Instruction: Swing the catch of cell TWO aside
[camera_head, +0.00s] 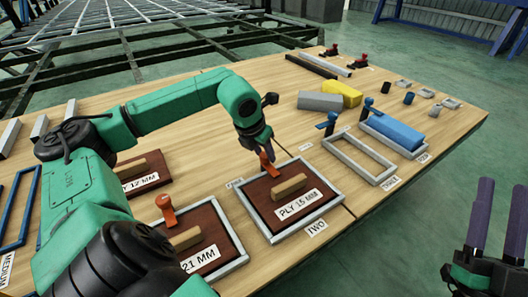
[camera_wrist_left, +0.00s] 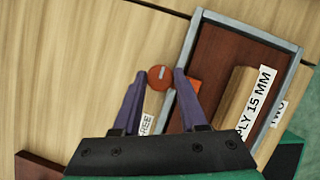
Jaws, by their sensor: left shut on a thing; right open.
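Cell TWO is a light grey frame (camera_head: 335,204) with a dark brown board labelled PLY 15 MM (camera_head: 262,200) in it and a wooden grip bar (camera_head: 289,186) on top. Its orange catch (camera_head: 268,168) stands at the frame's far edge. In the left wrist view the catch's round end (camera_wrist_left: 160,77) lies between my fingertips, and its orange arm shows beyond the right finger, reaching over the board's edge. My left gripper (camera_head: 257,143) is shut on the catch from above; the fingers partly hide it. My right gripper (camera_head: 482,222) is open and empty, off the table's right side.
A neighbouring cell with a 21 MM board (camera_head: 218,225) and its own orange catch (camera_head: 166,210) is at near left. An empty grey frame (camera_head: 385,180) and a blue block (camera_head: 395,132) with blue catches are at right. Grey and yellow blocks (camera_head: 344,92) lie behind.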

